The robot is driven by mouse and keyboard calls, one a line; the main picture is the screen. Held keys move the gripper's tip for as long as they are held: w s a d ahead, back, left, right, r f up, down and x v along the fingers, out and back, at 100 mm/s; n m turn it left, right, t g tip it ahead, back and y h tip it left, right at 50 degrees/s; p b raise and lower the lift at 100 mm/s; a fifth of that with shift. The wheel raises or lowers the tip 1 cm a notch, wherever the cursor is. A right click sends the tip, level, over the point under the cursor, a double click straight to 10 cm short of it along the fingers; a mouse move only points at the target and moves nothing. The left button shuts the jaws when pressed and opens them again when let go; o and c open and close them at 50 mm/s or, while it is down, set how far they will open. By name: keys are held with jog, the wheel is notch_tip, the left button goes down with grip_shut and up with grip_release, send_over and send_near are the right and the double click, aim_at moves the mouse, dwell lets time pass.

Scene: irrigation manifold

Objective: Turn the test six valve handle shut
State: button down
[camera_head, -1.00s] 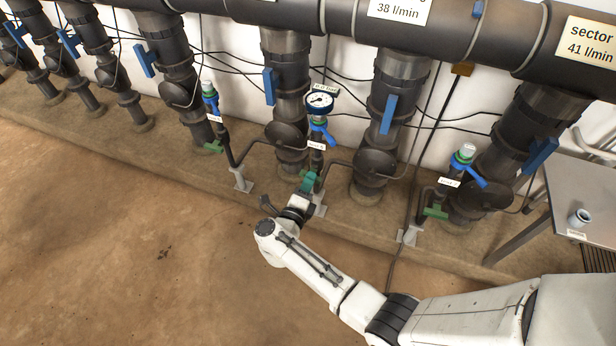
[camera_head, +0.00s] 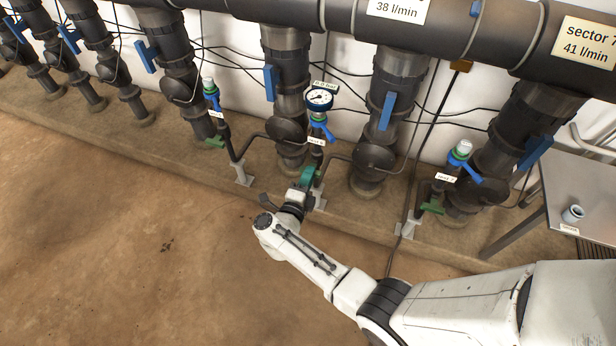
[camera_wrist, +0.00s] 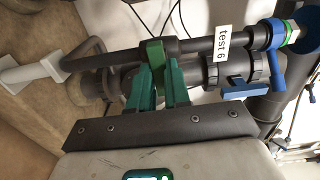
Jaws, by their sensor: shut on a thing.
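The test six valve stands on a thin dark pipe with a "test 6" label (camera_wrist: 223,43), also seen in the head view (camera_head: 316,141). Its green handle (camera_wrist: 154,52) shows in the wrist view on the pipe, between my teal fingers. My gripper (camera_wrist: 161,78) is shut on this handle. In the head view my gripper (camera_head: 309,177) is at the lower part of the test six pipe and hides the handle. A round pressure gauge (camera_head: 319,99) and a blue lever (camera_head: 322,126) sit above on the same pipe.
Neighbouring test pipes carry green handles at left (camera_head: 214,142) and right (camera_head: 432,208). Thick dark pipes with blue levers (camera_head: 387,110) stand along the wall. A metal table (camera_head: 580,185) with a small cup (camera_head: 573,214) is at right. The brown floor (camera_head: 120,240) at left is clear.

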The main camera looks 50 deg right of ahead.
jog(key=c, duration=1.1)
grip_release()
jog(key=shift+a, duration=0.1)
jog(key=p+v, duration=0.1)
jog(key=v, duration=0.9)
jog(key=shift+s+a+p, duration=0.1)
jog(key=shift+a+p, duration=0.2)
jog(key=shift+p, duration=0.1)
